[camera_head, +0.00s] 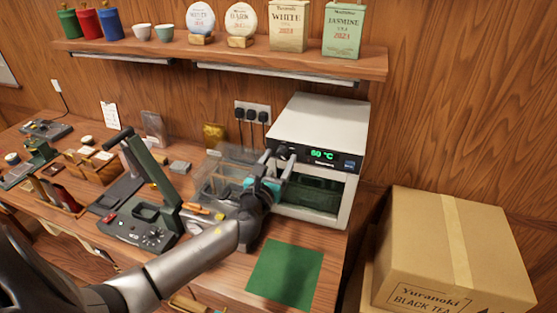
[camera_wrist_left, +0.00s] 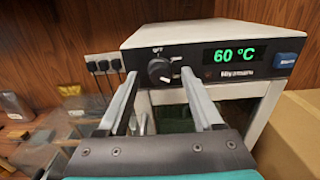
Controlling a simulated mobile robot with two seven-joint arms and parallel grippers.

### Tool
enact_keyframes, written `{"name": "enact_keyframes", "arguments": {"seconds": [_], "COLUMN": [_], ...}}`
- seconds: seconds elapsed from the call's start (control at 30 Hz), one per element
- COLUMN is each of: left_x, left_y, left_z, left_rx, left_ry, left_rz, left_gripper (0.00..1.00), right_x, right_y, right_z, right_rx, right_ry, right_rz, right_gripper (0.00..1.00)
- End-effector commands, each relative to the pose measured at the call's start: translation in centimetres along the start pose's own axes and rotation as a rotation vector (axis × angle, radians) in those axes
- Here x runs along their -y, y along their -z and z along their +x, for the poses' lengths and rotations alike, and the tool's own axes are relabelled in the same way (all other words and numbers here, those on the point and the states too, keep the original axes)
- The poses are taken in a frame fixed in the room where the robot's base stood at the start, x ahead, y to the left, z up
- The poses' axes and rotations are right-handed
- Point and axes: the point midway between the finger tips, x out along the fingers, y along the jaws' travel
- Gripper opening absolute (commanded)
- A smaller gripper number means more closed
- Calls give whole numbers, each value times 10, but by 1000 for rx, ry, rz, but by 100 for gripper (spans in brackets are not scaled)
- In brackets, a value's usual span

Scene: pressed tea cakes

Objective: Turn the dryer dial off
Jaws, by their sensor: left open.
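The dryer (camera_head: 325,122) is a white box with a black front panel, standing on the wooden bench. Its green display (camera_wrist_left: 235,55) reads 60 °C. The dark round dial (camera_wrist_left: 160,70) is left of the display in the left wrist view, with small markings around it. In the head view the dial (camera_head: 283,152) is partly hidden by my left gripper (camera_head: 279,163). That gripper is open in front of the panel. In the left wrist view its two fingers point at the panel, one on each side of the dial. I cannot tell whether they touch it. My right gripper is not in view.
A clear box (camera_head: 218,172) stands left of the dryer. A green mat (camera_head: 285,274) lies in front. A black and green press device (camera_head: 140,222) is at left. A cardboard box (camera_head: 455,245) stands at right. The shelf (camera_head: 350,65) above holds tins and cups.

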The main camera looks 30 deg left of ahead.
Motion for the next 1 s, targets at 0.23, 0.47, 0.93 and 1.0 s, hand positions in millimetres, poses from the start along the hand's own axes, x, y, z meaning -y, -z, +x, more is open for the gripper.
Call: {"name": "enact_keyframes", "arguments": {"seconds": [0.23,0.47,0.93,1.0], "left_x": [0,0,0,0], "left_y": [0,0,0,0], "left_z": [0,0,0,0], "left_rx": [0,0,0,0], "left_ry": [0,0,-1,-1], "left_rz": [0,0,-1,-6], "left_gripper": [51,26,0,0], "right_x": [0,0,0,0], "right_y": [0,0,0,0], "right_z": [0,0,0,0], "right_rx": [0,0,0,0], "right_ry": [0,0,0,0], "right_rz": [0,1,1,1], "right_gripper": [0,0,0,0]}}
